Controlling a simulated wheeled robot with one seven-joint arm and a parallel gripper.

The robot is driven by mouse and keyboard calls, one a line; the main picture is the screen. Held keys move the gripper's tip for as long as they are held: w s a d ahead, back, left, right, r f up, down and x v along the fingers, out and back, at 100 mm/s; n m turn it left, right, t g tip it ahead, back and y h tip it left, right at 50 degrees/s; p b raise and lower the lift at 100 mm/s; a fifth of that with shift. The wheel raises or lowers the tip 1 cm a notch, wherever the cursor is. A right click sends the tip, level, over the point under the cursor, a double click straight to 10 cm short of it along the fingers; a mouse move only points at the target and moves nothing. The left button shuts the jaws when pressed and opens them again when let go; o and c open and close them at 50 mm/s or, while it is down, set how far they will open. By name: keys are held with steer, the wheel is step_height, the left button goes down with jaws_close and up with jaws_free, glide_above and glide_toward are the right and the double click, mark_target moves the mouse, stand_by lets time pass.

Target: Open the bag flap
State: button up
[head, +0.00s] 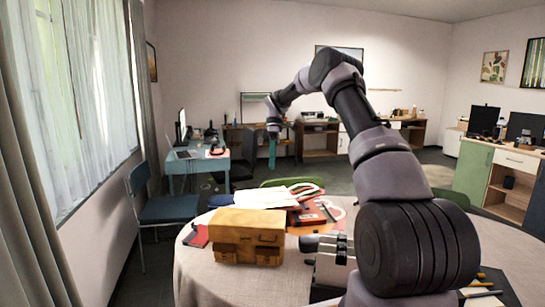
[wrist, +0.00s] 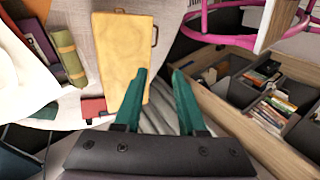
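The yellow bag (head: 248,230) stands on the near left part of the round table (head: 200,280) in the head view. Its upper part overhangs the lower part, and the flap appears closed. In the wrist view a yellow, bag-like thing (wrist: 130,45) with small dark handles lies beyond the left finger; I cannot tell if it is the same bag. My gripper (head: 272,163) hangs high with teal fingers pointing down, beyond the bag and apart from it. In the wrist view my gripper (wrist: 159,75) has its fingers spread, with nothing between them.
White papers (head: 258,198) and red-orange items (head: 310,214) lie behind the bag. A blue chair (head: 168,208) stands left of the table. A wooden drawer unit (wrist: 240,90) with books and a pink tubular frame (wrist: 215,38) fill the wrist view's right side.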

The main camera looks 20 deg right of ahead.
steer(key=v, duration=0.3)
steer(key=shift+s, duration=0.1)
